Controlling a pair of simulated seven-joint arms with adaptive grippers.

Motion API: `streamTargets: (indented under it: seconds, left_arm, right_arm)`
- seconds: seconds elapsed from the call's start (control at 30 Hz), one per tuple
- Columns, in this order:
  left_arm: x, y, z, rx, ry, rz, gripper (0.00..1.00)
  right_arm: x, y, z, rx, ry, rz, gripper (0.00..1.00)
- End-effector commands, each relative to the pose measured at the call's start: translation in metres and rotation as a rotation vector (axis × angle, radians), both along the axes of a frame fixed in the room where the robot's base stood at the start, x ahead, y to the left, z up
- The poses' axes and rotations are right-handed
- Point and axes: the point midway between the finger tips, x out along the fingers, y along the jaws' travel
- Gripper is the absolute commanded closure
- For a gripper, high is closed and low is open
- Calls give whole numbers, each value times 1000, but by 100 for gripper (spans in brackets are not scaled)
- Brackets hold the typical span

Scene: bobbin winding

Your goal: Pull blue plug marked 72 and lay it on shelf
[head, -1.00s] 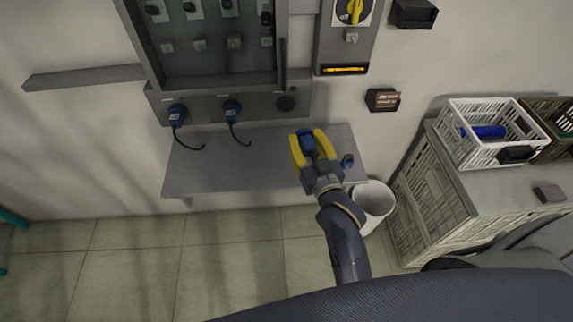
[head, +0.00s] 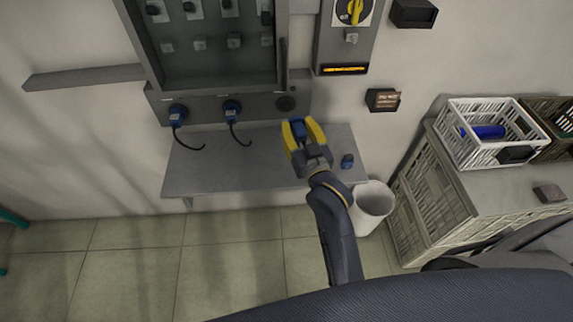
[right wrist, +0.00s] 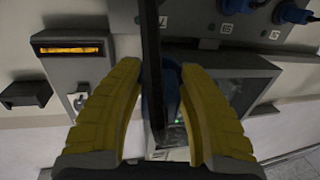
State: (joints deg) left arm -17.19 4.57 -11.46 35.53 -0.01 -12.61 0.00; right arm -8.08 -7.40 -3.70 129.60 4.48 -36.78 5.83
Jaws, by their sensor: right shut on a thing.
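My right gripper (head: 304,134) is shut on a blue plug (head: 299,129), above the shelf's back right part and just below the panel's right socket. In the right wrist view the blue plug (right wrist: 173,88) shows between the yellow fingers, partly hidden by a dark upright bar. Two other blue plugs, the left one (head: 177,113) and the middle one (head: 231,109), sit in the panel with black cables hanging. The right socket (head: 285,104) is dark with no plug in it. The grey shelf (head: 225,175) lies below. I cannot read the number 72. My left gripper is not in view.
A small blue piece (head: 347,161) stands at the shelf's right end. A white bin (head: 373,205) is beside it on the floor. Crates (head: 480,140) stand on a cabinet at the right. The shelf's left and middle are clear.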

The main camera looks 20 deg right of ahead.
Motion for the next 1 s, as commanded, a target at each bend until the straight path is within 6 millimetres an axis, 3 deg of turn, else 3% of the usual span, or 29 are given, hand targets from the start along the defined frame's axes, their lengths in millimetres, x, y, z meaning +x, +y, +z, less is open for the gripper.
streamTargets:
  seconds: [1.0]
  left_arm:
    - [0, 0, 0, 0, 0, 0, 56]
  right_arm:
    - [51, 6, 1, 0, -1, 0, 100]
